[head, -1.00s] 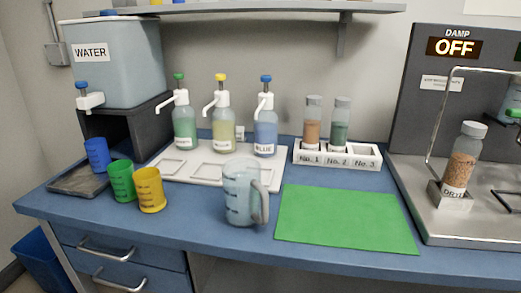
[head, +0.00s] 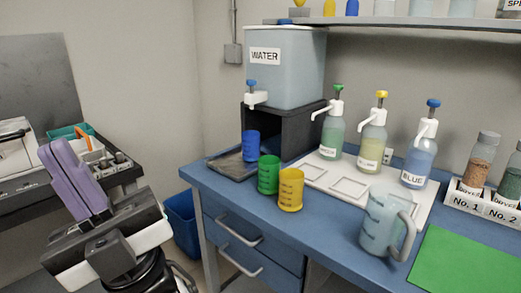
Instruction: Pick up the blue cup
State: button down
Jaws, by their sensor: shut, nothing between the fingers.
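The blue cup (head: 250,145) stands upright on the dark drip tray (head: 227,168), under the spigot of the water tank (head: 285,75). A green cup (head: 268,176) and a yellow cup (head: 290,190) stand in front of it to the right, close together. My gripper (head: 56,150) is at the lower left of the head view, with its purple fingers shut and empty. It is well left of the blue cup, off the bench.
A clear jug (head: 384,225) and a green mat (head: 465,262) are at the right on the blue bench. Several pump bottles stand on a white tray (head: 318,182) behind. A dark side table (head: 110,190) with tools is at the left, and a blue bin (head: 182,222) is on the floor.

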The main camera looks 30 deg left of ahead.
aim_at(250, 139)
jog(key=u, duration=0.65)
jog(key=i+j+u, duration=0.1)
jog(key=u, duration=0.25)
jog(key=i+u, duration=0.15)
jog(key=u, duration=0.25)
jog(key=i+j+u, duration=0.1)
jog(key=u, duration=0.25)
jog(key=i+l, duration=0.5)
jog(key=i, duration=0.15)
